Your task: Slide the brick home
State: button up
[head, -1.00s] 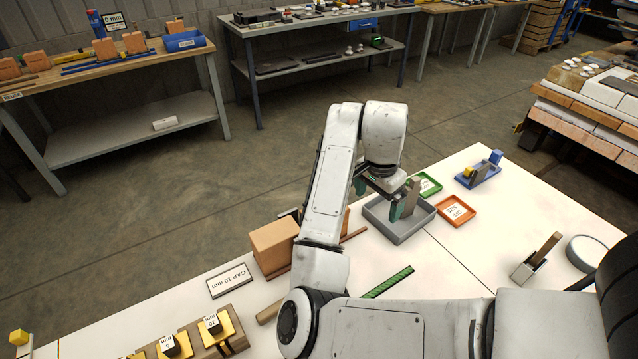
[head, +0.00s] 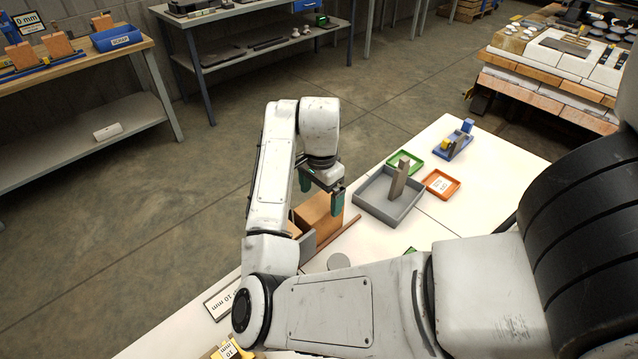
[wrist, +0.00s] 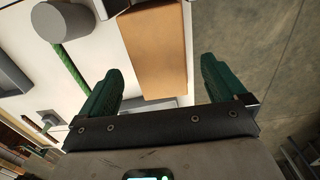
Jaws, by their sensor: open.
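The orange-brown brick (head: 321,213) lies on the white table below my gripper. In the wrist view the brick (wrist: 152,52) shows as a long block running away from me, between the lines of the two fingers. My gripper (head: 322,189) has teal fingers spread apart, with nothing held between them. In the wrist view the gripper (wrist: 161,78) is also open, its fingers apart from the brick. A grey upright plate (head: 308,245) stands at the brick's near end. A sliver of another orange block (head: 294,230) shows behind my arm; the rest is hidden.
A grey tray (head: 375,205) with an upright grey-brown slab (head: 398,178) stands right of the brick. Green (head: 404,160) and orange (head: 441,184) trays sit beyond. A grey cylinder (wrist: 62,20) and green strip (wrist: 72,68) lie beside the brick. A gap sign (head: 222,301) is near the edge.

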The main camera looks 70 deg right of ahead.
aim_at(313, 209)
jog(key=shift+f, duration=3.05)
jog(key=shift+c, duration=0.4)
jog(key=c, duration=1.3)
jog(key=shift+w+a, duration=0.3)
jog(key=shift+a, duration=0.3)
jog(key=shift+w+a, duration=0.25)
jog(key=shift+a, duration=0.3)
jog(key=o, duration=1.4)
notch_tip(313, 209, up, 11)
jog(key=shift+f+p, duration=0.1)
jog(key=shift+p, duration=0.35)
